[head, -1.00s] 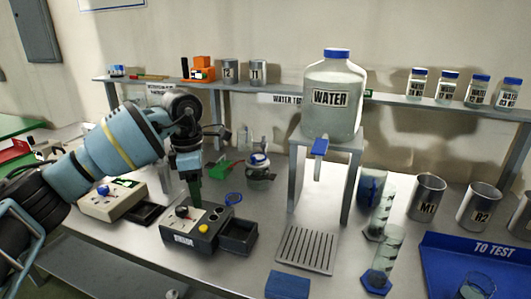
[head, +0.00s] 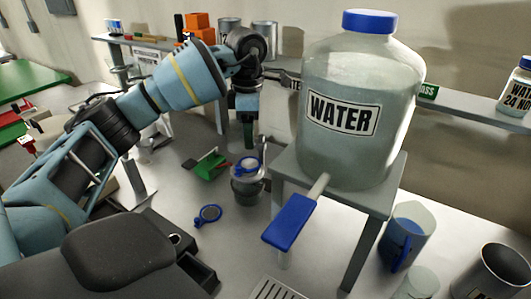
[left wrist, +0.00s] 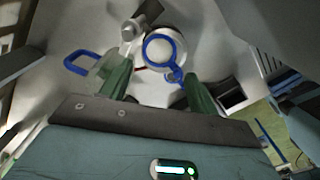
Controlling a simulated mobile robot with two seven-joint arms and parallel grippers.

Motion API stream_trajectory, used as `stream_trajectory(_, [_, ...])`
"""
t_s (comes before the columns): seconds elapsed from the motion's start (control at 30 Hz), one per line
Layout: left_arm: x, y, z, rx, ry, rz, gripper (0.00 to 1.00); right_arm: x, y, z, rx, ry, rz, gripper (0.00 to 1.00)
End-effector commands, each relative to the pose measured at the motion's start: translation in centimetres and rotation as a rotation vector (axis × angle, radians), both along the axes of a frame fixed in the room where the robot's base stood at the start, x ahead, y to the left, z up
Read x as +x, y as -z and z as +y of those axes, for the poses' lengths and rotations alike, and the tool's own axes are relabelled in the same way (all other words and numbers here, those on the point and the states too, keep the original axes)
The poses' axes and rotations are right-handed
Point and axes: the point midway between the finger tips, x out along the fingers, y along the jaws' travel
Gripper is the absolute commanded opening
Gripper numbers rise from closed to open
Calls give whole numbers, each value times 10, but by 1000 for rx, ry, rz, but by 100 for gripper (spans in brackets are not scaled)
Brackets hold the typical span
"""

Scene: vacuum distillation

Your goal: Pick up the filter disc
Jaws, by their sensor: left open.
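A small blue ring with a short tab (head: 207,215) lies on the grey table. A second blue ring (head: 238,170) sits on top of a round vessel (head: 249,190). In the left wrist view one blue ring (left wrist: 147,50) with a tab shows over a white round top (left wrist: 180,50). I cannot tell for certain which ring is the filter disc. My left gripper (head: 247,147) points down just above the vessel. Its green fingers (left wrist: 158,88) are open and empty, on either side below the ring in the wrist view. My right gripper is not in view.
The large water tank (head: 355,150) on its stand (head: 380,198), with a blue tap lever (head: 290,222), stands close right of the vessel. A jug (head: 408,235) and metal beaker (head: 503,270) are at right.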

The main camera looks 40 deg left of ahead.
Motion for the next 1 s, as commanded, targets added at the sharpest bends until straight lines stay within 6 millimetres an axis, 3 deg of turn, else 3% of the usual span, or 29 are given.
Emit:
stream_trajectory(0.23, [0,1,0,0,0,0,61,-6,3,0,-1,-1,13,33])
stream_trajectory(0.4, [0,14,0,0,0,3,61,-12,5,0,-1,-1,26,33])
stream_trajectory(0.73, [0,31,1,-1,0,1,61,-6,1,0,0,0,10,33])
stream_trajectory(1.0, [0,67,2,0,0,0,61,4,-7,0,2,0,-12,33])
